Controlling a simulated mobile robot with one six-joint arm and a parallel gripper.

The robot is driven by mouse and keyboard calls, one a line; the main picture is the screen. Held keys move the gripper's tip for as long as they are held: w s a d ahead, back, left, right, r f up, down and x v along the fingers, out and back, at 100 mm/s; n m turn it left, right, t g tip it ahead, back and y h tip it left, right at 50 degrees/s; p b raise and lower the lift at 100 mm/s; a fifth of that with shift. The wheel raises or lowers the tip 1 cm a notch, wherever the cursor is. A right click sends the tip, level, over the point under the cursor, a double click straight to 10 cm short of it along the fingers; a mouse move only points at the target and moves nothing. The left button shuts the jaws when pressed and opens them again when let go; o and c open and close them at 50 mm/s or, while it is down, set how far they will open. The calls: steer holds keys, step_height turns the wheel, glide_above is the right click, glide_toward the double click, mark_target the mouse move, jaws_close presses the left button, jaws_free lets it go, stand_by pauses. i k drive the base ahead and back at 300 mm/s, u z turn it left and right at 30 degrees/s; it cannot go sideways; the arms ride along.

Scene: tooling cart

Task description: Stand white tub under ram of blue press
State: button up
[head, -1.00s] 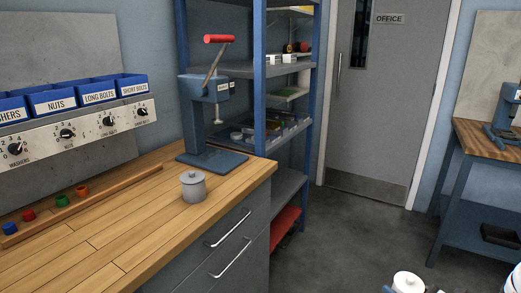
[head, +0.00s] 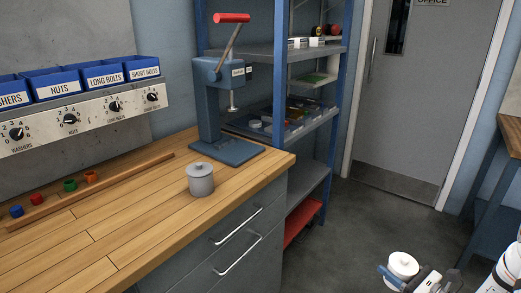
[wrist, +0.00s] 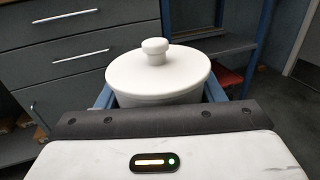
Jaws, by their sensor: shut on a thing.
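The white tub (head: 403,265), with a knobbed lid, is at the lower right of the head view. My gripper (head: 396,278) is shut on it and holds it upright, out over the floor. The tub also shows in the wrist view (wrist: 158,75), with blue finger edges at both sides of it. The blue press (head: 209,100) stands at the back right corner of the wooden bench, with a red-handled lever. Its ram (head: 233,101) hangs above a flat blue base (head: 228,151), which is bare.
A grey lidded tub (head: 200,180) stands on the bench (head: 120,215) in front of the press base. Blue bins (head: 105,82) and dials line the wall. A blue shelf rack (head: 340,115) stands right of the bench. Open floor (head: 350,225) lies between bench and tub.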

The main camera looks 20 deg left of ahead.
mark_target(233, 148)
steer(key=z, duration=2.35)
steer(key=i, duration=0.05)
steer(key=u, duration=3.4)
